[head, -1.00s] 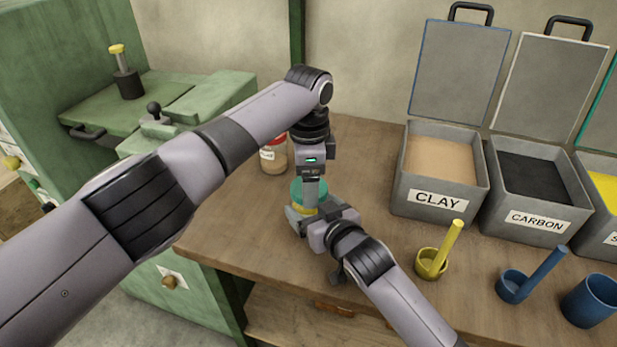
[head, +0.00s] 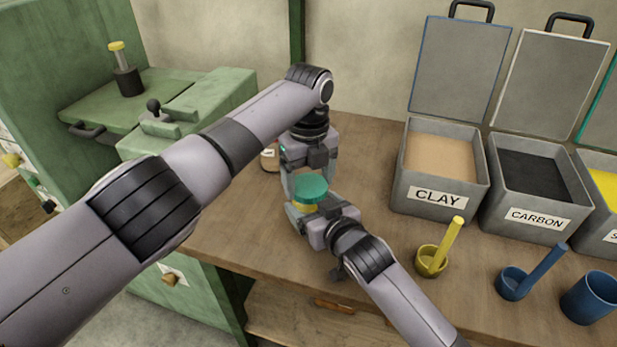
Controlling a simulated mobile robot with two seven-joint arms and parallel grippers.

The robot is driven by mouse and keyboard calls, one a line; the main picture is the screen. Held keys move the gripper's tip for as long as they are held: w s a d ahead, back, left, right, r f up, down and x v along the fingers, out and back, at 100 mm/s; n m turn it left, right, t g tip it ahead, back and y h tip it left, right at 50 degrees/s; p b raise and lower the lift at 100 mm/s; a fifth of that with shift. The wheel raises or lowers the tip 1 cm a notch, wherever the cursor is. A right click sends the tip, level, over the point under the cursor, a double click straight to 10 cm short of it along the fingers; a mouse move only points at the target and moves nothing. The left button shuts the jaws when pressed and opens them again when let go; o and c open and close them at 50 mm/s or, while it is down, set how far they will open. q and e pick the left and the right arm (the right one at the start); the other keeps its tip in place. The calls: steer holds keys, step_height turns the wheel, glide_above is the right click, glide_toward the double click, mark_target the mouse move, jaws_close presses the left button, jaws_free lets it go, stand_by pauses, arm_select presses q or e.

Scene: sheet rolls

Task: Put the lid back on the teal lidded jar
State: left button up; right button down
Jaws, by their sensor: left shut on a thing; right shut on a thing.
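The teal lid (head: 311,188) is at the near-left part of the workbench, directly above the jar. A yellow band of the jar (head: 304,208) shows just under it; whether the lid sits fully down I cannot tell. My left gripper (head: 309,183) points down from above and is shut on the lid, one finger on each side. My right gripper (head: 301,210) comes from the lower right and is shut on the jar body below the lid. Most of the jar is hidden behind the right gripper.
Another jar (head: 269,160) stands behind, partly hidden by my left arm. Open CLAY (head: 395,195) and CARBON (head: 494,215) bins stand at the right. A yellow scoop (head: 430,263), a blue scoop (head: 513,284) and a blue cup (head: 590,300) are near the front edge. A green machine is left.

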arm_select(q)
steer(key=m, duration=0.5)
steer(key=shift+d, duration=0.1)
steer(key=m, duration=0.5)
steer(key=o, duration=1)
steer(key=shift+r, duration=0.15)
step_height(320, 180, up, 4)
steer(key=shift+r, duration=0.1)
steer(key=shift+c, duration=0.3)
